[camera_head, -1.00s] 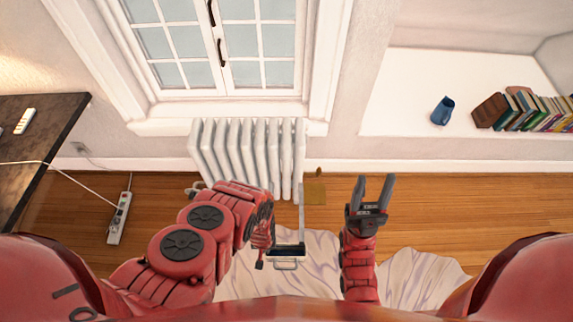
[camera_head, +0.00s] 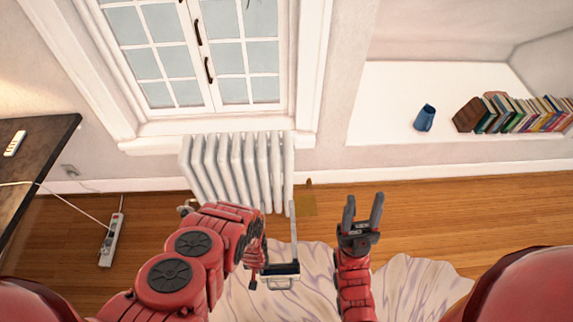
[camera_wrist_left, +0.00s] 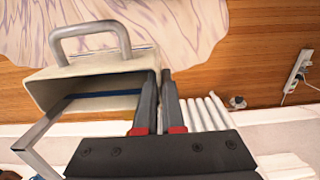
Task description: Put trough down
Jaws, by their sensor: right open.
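The trough is a pale, box-like piece with a grey loop handle; it shows in the left wrist view (camera_wrist_left: 90,68) and small at the lower middle of the head view (camera_head: 281,277). My left gripper (camera_wrist_left: 160,80) has its two fingers close together at the trough's side edge, shut on it. The trough is held above the floor and a pale cloth; how high is unclear. In the head view my left arm partly hides the grip. My right gripper (camera_head: 362,212) is open and empty, to the right of the trough, fingers pointing away from me.
A pale rumpled cloth (camera_head: 405,285) lies on the wooden floor below. A white radiator (camera_head: 237,165) stands under the window. A power strip (camera_head: 111,240) lies on the floor near a dark table (camera_head: 35,150) at left. A recessed ledge (camera_head: 385,100) holds a blue mug and books.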

